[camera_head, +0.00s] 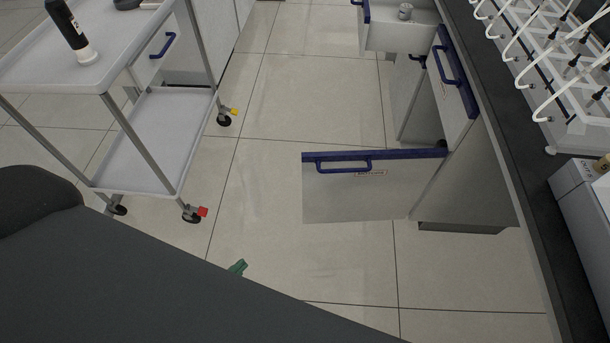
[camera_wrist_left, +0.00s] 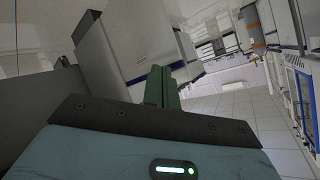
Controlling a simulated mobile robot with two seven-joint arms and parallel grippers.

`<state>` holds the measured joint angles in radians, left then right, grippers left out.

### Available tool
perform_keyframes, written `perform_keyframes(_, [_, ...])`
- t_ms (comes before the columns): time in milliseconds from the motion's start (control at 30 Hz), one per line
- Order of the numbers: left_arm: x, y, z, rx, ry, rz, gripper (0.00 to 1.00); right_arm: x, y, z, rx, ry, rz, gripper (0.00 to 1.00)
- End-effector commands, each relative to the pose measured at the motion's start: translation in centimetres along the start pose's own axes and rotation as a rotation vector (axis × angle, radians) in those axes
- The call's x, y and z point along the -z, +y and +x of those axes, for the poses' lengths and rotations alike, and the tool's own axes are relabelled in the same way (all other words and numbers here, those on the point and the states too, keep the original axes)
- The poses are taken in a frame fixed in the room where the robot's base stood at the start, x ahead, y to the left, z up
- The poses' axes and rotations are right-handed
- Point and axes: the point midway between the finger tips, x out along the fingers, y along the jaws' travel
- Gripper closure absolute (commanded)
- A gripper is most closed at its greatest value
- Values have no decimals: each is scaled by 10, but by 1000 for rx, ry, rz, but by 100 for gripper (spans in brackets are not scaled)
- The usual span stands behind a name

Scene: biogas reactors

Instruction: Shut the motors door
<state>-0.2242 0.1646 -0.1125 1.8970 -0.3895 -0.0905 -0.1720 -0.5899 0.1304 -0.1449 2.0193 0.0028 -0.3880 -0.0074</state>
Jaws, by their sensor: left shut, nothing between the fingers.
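A pale cabinet door (camera_head: 350,190) with a blue top edge, a blue handle (camera_head: 343,166) and a small label stands open in the head view. It sticks out leftward from the cabinet under the black counter. The label is too small to read, so I cannot confirm that it says motors. My left gripper (camera_head: 238,267) shows as a green tip past my dark arm, in front of the door and to its left, apart from it in the picture. In the left wrist view its green fingers (camera_wrist_left: 162,87) are together and empty. My right gripper is not in view.
A two-shelf trolley (camera_head: 150,135) with a black bottle (camera_head: 68,28) stands at the left. An open drawer (camera_head: 395,37) and another blue-handled front (camera_head: 455,75) are farther along the counter (camera_head: 520,145). Tiled floor (camera_head: 280,100) is clear between trolley and cabinets.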

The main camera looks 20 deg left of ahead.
Motion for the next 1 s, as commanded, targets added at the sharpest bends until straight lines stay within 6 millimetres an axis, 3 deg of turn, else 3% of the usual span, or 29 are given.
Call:
perform_keyframes(33, [-9,1,23,22,37,74,100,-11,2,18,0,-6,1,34])
perform_keyframes(200, [2,-20,82,122,186,350,100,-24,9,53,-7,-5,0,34])
perform_keyframes(500, [26,-45,163,284,386,794,100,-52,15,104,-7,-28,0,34])
perform_keyframes(700, [36,-52,186,336,443,948,100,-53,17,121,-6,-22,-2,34])
perform_keyframes(1000, [41,-56,190,348,455,978,100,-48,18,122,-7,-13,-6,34])
